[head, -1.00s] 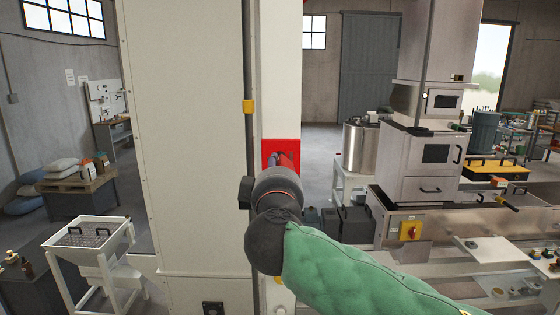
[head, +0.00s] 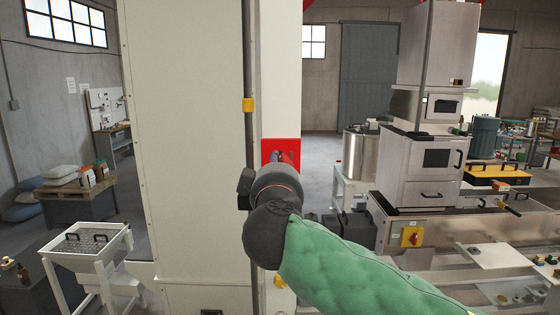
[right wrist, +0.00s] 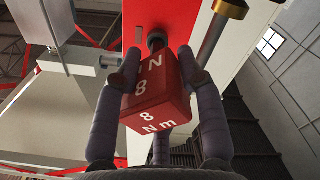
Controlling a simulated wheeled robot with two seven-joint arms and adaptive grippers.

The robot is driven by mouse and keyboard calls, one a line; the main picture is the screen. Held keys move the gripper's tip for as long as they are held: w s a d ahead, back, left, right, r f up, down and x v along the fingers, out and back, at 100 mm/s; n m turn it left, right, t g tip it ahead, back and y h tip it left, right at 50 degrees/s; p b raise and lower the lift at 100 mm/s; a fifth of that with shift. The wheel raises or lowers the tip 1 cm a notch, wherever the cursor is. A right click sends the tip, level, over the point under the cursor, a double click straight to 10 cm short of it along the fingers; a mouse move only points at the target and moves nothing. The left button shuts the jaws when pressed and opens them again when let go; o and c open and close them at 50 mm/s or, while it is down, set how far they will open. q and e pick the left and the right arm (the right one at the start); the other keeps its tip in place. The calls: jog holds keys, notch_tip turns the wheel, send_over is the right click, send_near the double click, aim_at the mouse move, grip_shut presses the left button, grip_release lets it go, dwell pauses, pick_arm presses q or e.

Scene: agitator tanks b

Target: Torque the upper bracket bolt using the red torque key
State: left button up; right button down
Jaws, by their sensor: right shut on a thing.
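The red torque key (right wrist: 157,98) is a block marked "8 Nm" in the right wrist view. My right gripper (right wrist: 158,62) is shut on it, with fingers on both sides. A dark bolt or shaft end (right wrist: 157,41) shows just beyond the key, against a red plate (right wrist: 195,20). I cannot tell whether the key is seated on it. In the head view the red plate (head: 270,145) is on a pale upright post, and my right gripper (head: 278,158) is in front of it, mostly hidden by my wrist. My left gripper is not in view.
A tall pale cabinet (head: 185,120) stands left of the post, with a dark vertical rod (head: 248,60) in front. A brass-coloured collar (right wrist: 230,8) on a rod is close right of the gripper. Steel machinery (head: 425,150) stands right. A white hopper stand (head: 88,240) is at lower left.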

jog(key=shift+r+m+b, duration=0.1)
jog(key=shift+m+b, duration=2)
jog(key=shift+b, duration=0.8)
jog(key=shift+b, duration=0.35)
jog(key=shift+m, duration=0.4)
jog(key=shift+m+b, duration=1)
jog(key=shift+b, duration=0.3)
jog(key=shift+a+m+b, duration=0.1)
jog(key=shift+m+b, duration=0.25)
jog(key=shift+m, duration=0.05)
jog(key=shift+m+b, duration=1)
jog(key=shift+m, duration=0.2)
jog(key=shift+r+n, duration=0.1)
jog(key=shift+n, duration=0.3)
jog(key=shift+s, duration=0.15)
